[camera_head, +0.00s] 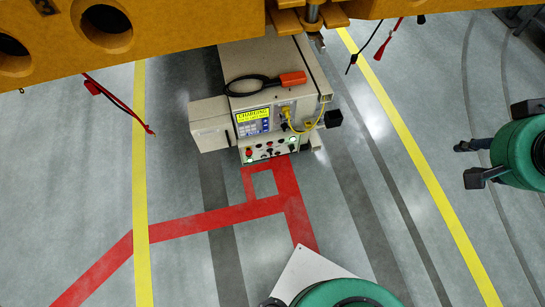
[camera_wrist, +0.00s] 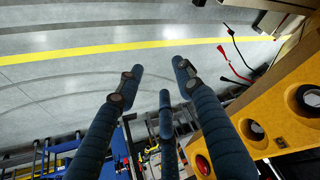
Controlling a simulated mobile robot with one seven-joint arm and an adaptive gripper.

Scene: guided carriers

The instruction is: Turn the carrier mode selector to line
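The carrier (camera_head: 280,62) is a beige box below an orange overhead structure. Its front has a small lit yellow-and-blue display (camera_head: 252,120) that appears to read "CHARGING". Below it is a control panel (camera_head: 270,150) with several small knobs, buttons and green lights. I cannot tell which is the mode selector or where it points; they are too small. In the wrist view my gripper (camera_wrist: 160,78) has dark blue fingers spread apart, with nothing between them. The panel does not show in that view, and my gripper is not identifiable in the head view.
The orange structure (camera_head: 200,25) overhangs the carrier; its holed side shows close at right in the wrist view (camera_wrist: 275,85). Red and black cables hang from it.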

